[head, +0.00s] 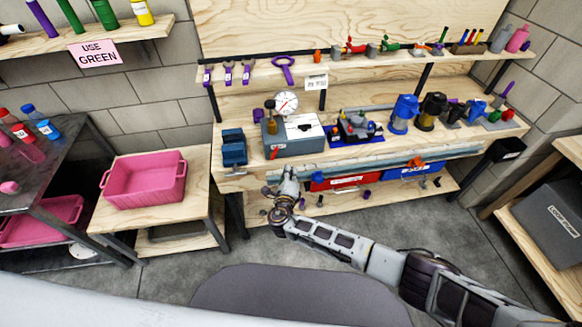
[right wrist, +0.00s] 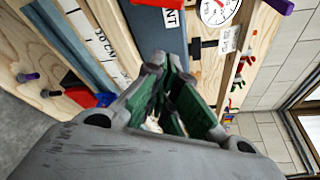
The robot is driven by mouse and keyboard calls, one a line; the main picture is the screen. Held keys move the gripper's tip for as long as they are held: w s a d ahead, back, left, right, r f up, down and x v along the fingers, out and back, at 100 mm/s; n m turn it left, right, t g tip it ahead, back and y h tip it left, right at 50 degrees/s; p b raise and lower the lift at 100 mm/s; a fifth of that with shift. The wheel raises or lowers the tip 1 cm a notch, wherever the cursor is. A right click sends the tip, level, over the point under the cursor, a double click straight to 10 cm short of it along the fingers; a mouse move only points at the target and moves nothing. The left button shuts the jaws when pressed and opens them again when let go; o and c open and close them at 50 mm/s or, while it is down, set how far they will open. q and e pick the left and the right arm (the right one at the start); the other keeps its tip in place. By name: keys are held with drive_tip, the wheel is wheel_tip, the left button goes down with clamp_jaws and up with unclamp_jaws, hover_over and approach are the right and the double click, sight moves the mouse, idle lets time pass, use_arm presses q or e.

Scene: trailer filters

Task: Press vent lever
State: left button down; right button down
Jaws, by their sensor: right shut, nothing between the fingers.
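A grey-blue box (head: 308,146) stands on the workbench, with a round white gauge (head: 286,103) above it. A small red lever (head: 275,153) is on its front left; in the right wrist view a red piece (right wrist: 155,2) shows at the top edge beside a white label ending in "NT" (right wrist: 172,17). My right gripper (head: 289,172) is shut and empty, just below and in front of the box, apart from the lever. Its green-padded fingers (right wrist: 168,62) are together in the right wrist view. My left gripper is not in view.
A blue vise-like block (head: 233,148) stands left of the box, and a blue tray with a small device (head: 356,127) right of it. Red (head: 340,181) and blue bins hang under the bench edge. A pink crate (head: 146,180) sits on the left table.

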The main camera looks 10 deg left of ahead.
drive_tip(key=shift+s+r, duration=0.1)
drive_tip(key=shift+s, duration=0.9)
